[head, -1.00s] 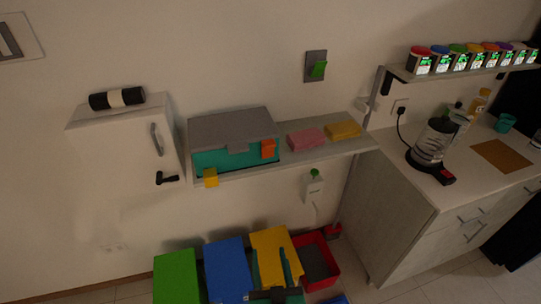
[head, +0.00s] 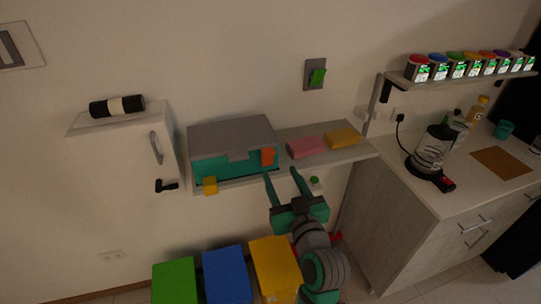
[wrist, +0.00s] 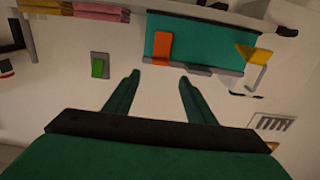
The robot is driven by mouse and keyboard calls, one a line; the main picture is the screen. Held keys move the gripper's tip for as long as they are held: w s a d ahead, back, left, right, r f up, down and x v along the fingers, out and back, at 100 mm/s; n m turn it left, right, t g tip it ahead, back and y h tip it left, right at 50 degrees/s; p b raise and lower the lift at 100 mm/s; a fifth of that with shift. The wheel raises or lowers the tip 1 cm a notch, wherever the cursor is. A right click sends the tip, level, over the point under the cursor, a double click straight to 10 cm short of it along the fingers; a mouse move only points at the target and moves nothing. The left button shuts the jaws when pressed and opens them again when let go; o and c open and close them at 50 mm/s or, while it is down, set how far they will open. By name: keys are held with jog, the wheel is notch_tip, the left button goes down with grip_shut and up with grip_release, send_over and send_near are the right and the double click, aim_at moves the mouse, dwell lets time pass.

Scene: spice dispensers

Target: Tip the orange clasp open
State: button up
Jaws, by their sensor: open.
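The orange clasp (head: 267,156) sits on the front right of a teal box with a grey lid (head: 232,134), which stands on the wall shelf. It also shows in the wrist view (wrist: 162,48), upright against the teal front. A yellow clasp (head: 210,185) sits at the box's front left and sticks out in the wrist view (wrist: 253,54). My gripper (head: 282,175) is open and empty, its two teal fingers pointing up just below the shelf edge, below and right of the orange clasp. In the wrist view the fingers (wrist: 158,82) are apart and touch nothing.
A white cabinet (head: 125,150) with a handle hangs to the left. Green, blue and yellow bins (head: 275,262) stand below. A counter with a coffee maker (head: 432,150) is at right.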

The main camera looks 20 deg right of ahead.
aim_at(270, 154)
jog(key=w, duration=0.9)
jog(key=shift+w+a, duration=0.1)
jog(key=shift+a, duration=0.1)
jog(key=shift+w+a, duration=0.15)
jog(key=shift+w, duration=0.3)
jog(key=shift+d, duration=0.2)
jog(key=shift+s, duration=0.1)
grip_shut()
